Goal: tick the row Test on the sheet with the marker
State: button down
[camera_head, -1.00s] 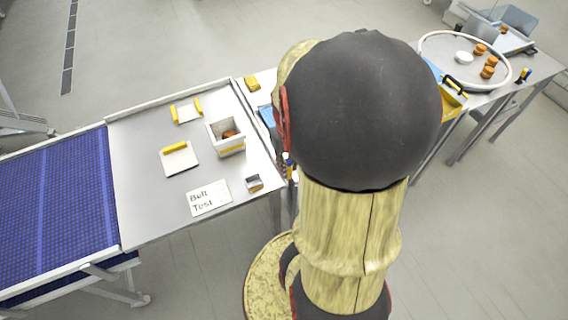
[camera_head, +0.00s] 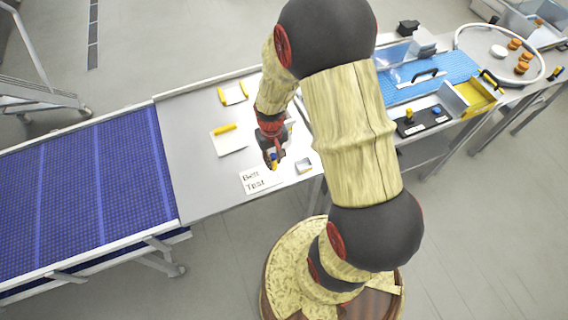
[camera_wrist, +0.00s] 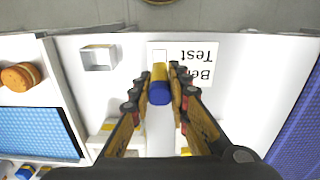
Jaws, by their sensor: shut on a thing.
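The sheet (camera_head: 256,183) is a white card with the words Belt and Test in dark letters, lying on the grey table. My gripper (camera_head: 273,158) is shut on the marker (camera_wrist: 159,85), which has a blue end and a yellow body.
A small open box (camera_head: 304,166) stands right of the sheet. The blue belt (camera_head: 80,185) is at left.

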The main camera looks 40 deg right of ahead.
aim_at(274, 169)
jog(key=shift+w+d+f, duration=0.1)
jog(key=shift+f, duration=0.05)
jog(key=shift+f+b, duration=2.1)
jog(key=shift+f, duration=0.75)
jog(key=shift+f+b, duration=0.35)
jog(key=shift+f, duration=0.25)
jog(key=shift+r, duration=0.1)
jog(key=shift+r+p, duration=2.5)
jog(key=shift+r, duration=1)
jog(key=shift+f, duration=0.1)
